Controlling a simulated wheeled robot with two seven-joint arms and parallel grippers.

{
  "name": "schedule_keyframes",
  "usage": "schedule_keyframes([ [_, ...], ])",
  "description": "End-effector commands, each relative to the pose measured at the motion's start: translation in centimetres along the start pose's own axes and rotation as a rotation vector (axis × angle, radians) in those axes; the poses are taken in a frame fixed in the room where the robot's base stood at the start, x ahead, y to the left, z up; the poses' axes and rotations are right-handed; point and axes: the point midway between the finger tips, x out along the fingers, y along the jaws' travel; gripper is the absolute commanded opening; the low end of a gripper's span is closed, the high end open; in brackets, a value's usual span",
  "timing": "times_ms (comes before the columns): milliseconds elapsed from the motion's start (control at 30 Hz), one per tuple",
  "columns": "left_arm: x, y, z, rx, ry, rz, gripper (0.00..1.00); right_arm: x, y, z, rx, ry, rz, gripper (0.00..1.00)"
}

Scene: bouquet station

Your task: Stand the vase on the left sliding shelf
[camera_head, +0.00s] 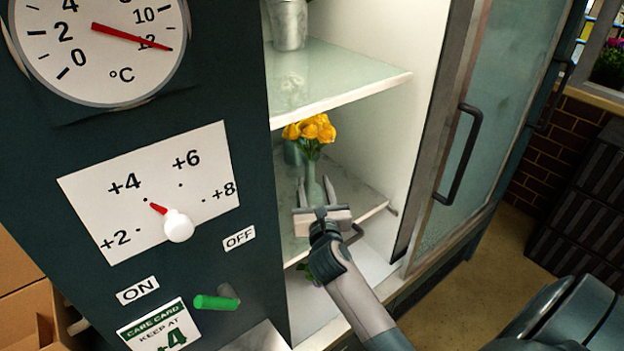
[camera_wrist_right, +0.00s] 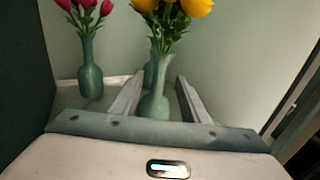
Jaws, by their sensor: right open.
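A green vase (camera_head: 311,172) with yellow flowers stands upright on the lower glass shelf (camera_head: 372,211) inside the cabinet. My right gripper (camera_head: 315,188) reaches in from the front, open, with one finger on each side of the vase. In the right wrist view the vase (camera_wrist_right: 155,106) is between the spread fingers (camera_wrist_right: 158,90), with gaps visible on both sides. I cannot tell which shelf is the left sliding shelf. My left gripper is not in view.
The upper shelf (camera_head: 345,92) holds a metal pot (camera_head: 289,25). An open glass door (camera_head: 495,120) is at right; the dial panel (camera_head: 150,190) is at left.

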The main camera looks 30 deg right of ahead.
Motion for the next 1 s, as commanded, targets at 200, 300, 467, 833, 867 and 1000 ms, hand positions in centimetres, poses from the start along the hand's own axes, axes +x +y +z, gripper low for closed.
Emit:
schedule_keyframes([
  [200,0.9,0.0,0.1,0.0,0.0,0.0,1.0,-3.9,0.0,-0.2,0.001,0.0,0.001,0.41],
  [300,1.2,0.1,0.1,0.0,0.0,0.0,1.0,-5.2,0.0,-0.2,0.0,0.0,0.001,0.41],
  [467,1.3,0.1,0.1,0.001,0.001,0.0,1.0,-6.3,0.0,-0.1,0.0,0.001,0.0,0.41],
  [833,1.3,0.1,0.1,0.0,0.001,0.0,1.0,-6.5,0.0,0.0,0.0,0.0,0.0,0.41],
  [867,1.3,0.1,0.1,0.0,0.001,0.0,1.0,-6.5,0.0,0.0,0.0,0.0,0.0,0.41],
  [1000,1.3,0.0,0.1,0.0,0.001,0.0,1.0,-6.5,0.0,0.0,-0.001,0.0,0.0,0.41],
])
